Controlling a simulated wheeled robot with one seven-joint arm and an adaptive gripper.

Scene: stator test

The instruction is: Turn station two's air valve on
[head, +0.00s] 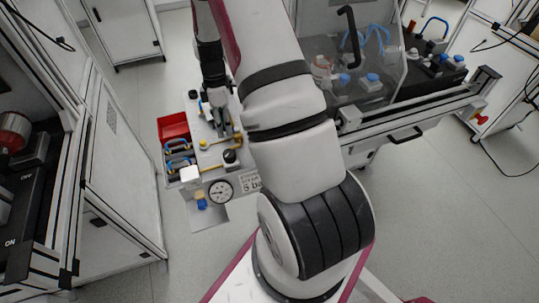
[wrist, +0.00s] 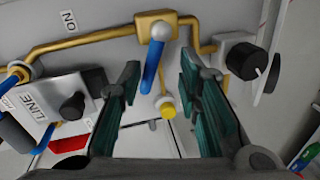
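The air valve (wrist: 155,27) in the wrist view has a brass body on a brass pipe, with a grey round knob and a blue lever (wrist: 152,66). The lever points down the picture, slightly tilted. My gripper (wrist: 160,75) is open. Its teal fingers stand on either side of the lever, with a visible gap on both sides; I cannot tell their depth relative to it. In the head view my gripper (head: 218,98) is over the panel, and the lever cannot be made out.
A black knob (wrist: 246,61) is right of the valve, and a "LINE" block (wrist: 50,104) is left. A yellow button (wrist: 167,108) sits below the lever. The head view shows a pressure gauge (head: 221,192), a red bin (head: 172,127) and a clear-guarded bench (head: 350,65) at right.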

